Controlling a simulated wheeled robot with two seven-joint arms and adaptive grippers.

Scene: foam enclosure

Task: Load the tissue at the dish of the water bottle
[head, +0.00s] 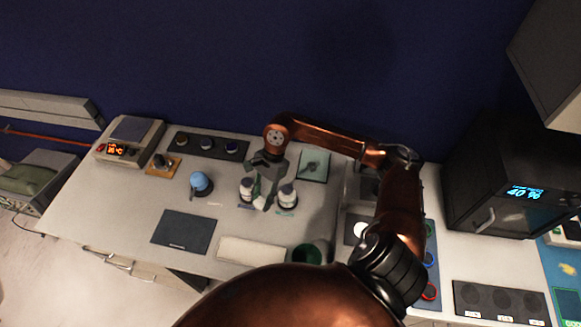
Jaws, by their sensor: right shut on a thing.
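A rounded blue object (200,182), perhaps a bottle, stands to the left. I cannot make out which bottle is the water bottle, nor its dish. My left gripper is not in view.
A dark mat (184,231), a white rolled pad (251,249) and a green round container (307,254) line the front of the table. A black strip with knobs (208,145) and a heater-like device (129,140) stand at the back left. A black oven (500,180) is at right.

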